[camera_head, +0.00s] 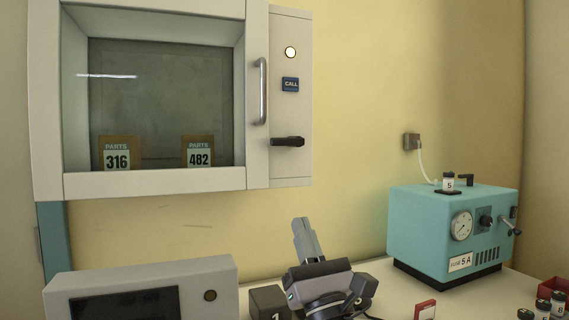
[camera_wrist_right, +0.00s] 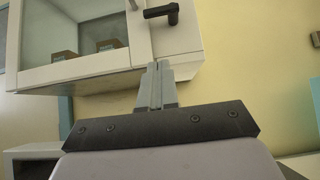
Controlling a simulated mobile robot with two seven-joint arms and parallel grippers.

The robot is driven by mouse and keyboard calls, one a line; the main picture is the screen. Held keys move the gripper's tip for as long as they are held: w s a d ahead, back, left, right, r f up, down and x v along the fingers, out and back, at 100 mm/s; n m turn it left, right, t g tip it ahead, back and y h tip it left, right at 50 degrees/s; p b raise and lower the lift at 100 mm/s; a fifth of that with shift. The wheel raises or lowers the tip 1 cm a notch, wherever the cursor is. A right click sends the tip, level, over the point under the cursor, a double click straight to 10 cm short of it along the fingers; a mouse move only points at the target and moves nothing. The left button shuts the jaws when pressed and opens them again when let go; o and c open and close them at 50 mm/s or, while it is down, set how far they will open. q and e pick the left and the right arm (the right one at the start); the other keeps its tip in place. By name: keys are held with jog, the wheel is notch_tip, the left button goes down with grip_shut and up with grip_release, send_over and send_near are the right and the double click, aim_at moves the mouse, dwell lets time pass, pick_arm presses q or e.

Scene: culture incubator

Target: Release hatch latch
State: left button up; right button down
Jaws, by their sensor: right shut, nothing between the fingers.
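The hatch (camera_head: 155,181) is a pale wall cabinet with a glass front, and its door looks shut. A black latch handle (camera_head: 288,141) sits on the panel right of the door, lying roughly horizontal. In the right wrist view the latch (camera_wrist_right: 162,13) is at the top, above and beyond the fingertips. My right gripper (camera_head: 304,222) is shut and empty, below the hatch panel and apart from the latch. It also shows in the right wrist view (camera_wrist_right: 158,66). My left gripper is not in view.
Two parts boxes, 316 (camera_head: 117,153) and 482 (camera_head: 198,151), stand inside. A teal gauge unit (camera_head: 450,235) stands on the bench at right; a grey console (camera_head: 140,275) is lower left.

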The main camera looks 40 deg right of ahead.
jog(key=p, duration=0.5)
send_near(284, 142)
jog(key=shift+w+d+r, duration=0.7)
jog(key=shift+w+r, duration=0.95)
jog(key=shift+w, duration=1)
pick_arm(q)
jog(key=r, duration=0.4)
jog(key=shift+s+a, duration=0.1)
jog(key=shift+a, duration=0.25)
pick_arm(e)
jog(key=shift+y, duration=0.3)
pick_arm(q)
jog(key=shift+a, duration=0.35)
pick_arm(e)
jog(key=shift+a+r, duration=0.1)
jog(key=shift+a, duration=0.05)
